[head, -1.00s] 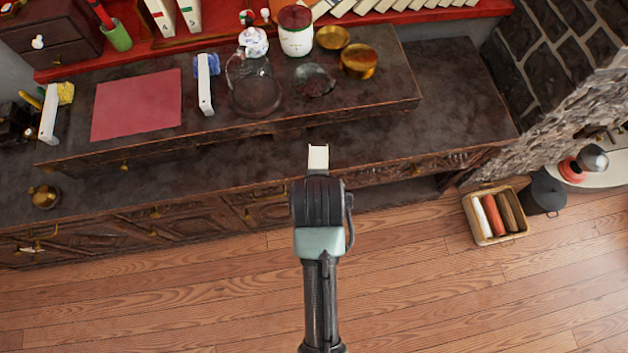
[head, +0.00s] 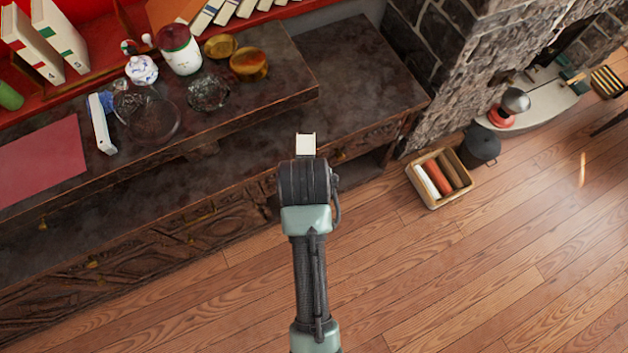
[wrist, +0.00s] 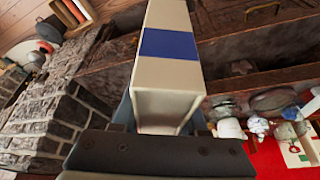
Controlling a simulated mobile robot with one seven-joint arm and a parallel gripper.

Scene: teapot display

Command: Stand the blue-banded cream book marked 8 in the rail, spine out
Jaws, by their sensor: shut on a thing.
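My gripper (wrist: 160,128) is shut on a cream book (wrist: 168,82) with a blue band across it. In the wrist view the book extends away from the jaws; no number can be read on it. In the head view only a small pale end of the book (head: 305,144) shows beyond my wrist, over the dark cabinet, and the fingers are hidden. At the upper left, cream books marked 4 (head: 34,45) and 5 (head: 62,38) stand on a red shelf. More pale books (head: 232,10) lean in a row at the top. I cannot clearly make out the rail.
A basket (head: 440,178) and a black pot (head: 481,144) stand on the floor at right. The lower cabinet top is bare.

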